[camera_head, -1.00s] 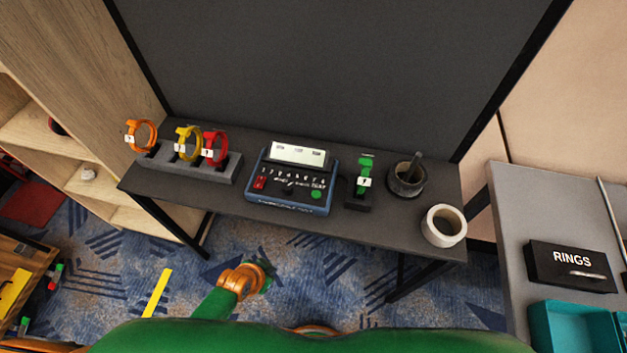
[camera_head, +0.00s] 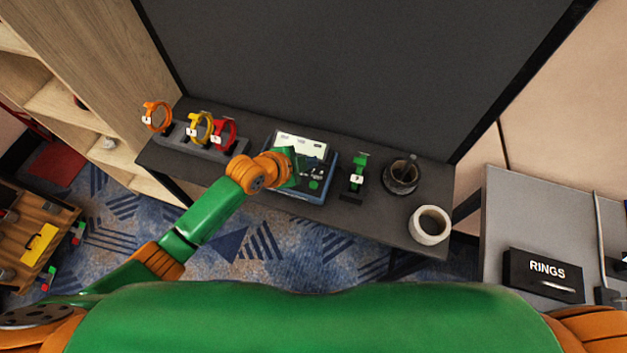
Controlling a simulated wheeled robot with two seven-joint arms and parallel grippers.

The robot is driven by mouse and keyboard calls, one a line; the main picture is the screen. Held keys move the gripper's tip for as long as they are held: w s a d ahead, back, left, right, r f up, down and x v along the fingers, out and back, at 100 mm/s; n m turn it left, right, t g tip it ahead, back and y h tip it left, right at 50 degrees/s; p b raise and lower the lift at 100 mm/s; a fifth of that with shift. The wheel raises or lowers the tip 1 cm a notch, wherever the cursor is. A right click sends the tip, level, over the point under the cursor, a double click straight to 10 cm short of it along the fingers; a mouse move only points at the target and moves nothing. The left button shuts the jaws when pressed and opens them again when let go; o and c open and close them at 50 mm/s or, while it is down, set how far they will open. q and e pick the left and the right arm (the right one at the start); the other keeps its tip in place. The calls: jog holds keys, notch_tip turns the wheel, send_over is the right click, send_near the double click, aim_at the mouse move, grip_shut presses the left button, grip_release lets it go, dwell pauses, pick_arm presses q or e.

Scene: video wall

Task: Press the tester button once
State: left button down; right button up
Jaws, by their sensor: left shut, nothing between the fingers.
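The tester (camera_head: 331,184) is a blue-edged box with a lit white display (camera_head: 302,143) and a dark key panel, on the dark shelf. A green round button (camera_head: 314,185) shows at its lower right. The red control at its left is hidden behind my left arm. My left gripper (camera_head: 312,168) is shut and empty, over the middle of the tester's panel. The fingertips are small and dark against the panel, so I cannot tell whether they touch it. My right gripper is not in view.
Orange, yellow and red bands (camera_head: 200,128) stand in a rack left of the tester. A green band (camera_head: 359,170) on a stand, a dark cup (camera_head: 401,178) and a white cup (camera_head: 430,226) are to the right. A dark panel rises behind. A RINGS box (camera_head: 543,273) sits farther right.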

aim_at(310, 187)
pick_arm(q)
jog(key=shift+a+f, duration=0.1)
notch_tip(310, 187, down, 8)
jog(key=b, duration=0.8)
jog(key=shift+f+b, duration=0.35)
dwell(1.4)
jog(key=shift+f, duration=0.4)
jog(key=shift+f+b, duration=0.4)
jog(key=shift+b, duration=0.15)
jog(key=shift+r, duration=0.1)
dwell(0.5)
jog(key=shift+r+p, duration=0.7)
jog(key=shift+p, duration=0.2)
